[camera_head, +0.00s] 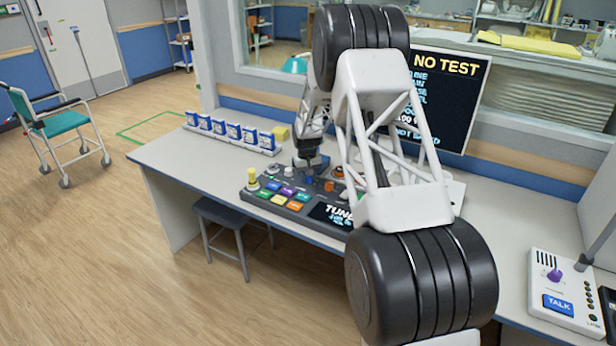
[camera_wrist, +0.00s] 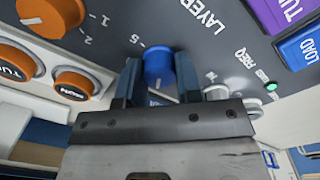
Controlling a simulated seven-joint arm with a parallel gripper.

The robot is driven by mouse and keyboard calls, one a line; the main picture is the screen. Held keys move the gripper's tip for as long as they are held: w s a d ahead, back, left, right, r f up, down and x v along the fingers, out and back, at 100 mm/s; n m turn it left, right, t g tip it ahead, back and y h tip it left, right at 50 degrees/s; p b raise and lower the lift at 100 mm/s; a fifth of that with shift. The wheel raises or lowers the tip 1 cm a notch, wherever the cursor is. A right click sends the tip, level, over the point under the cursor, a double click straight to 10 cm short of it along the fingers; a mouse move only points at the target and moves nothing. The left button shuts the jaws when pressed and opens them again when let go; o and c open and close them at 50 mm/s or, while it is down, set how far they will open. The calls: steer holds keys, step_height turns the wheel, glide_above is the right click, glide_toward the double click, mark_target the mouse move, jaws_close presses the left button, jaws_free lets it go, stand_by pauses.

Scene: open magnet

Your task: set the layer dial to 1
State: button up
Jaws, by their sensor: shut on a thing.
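The blue layer dial (camera_wrist: 158,68) sits on the dark console panel, beside upside-down LAYER lettering and a mark that reads 5. My gripper (camera_wrist: 160,80) has one finger on each side of this dial and is shut on it. The fingers and gripper body hide parts of the dial's scale, and I cannot tell for certain which number it points to. In the head view my gripper (camera_head: 309,170) reaches down to the back part of the console (camera_head: 246,208), and my arm covers much of the console's right side.
An orange dial (camera_wrist: 45,15) with marks 1 and 2 is close by, with orange buttons (camera_wrist: 75,83) below it. LOAD (camera_wrist: 300,48) and purple (camera_wrist: 283,12) buttons lie right. A row of blue-white boxes (camera_head: 234,131) stands behind left. A TALK box (camera_head: 562,295) is at right.

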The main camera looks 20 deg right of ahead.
mark_target(308, 177)
steer(key=n, duration=1.4)
stand_by(0.4)
steer(key=o, duration=0.9)
steer(key=shift+r, duration=0.1)
steer(key=shift+s+r, duration=0.15)
steer(key=shift+r, duration=3.7)
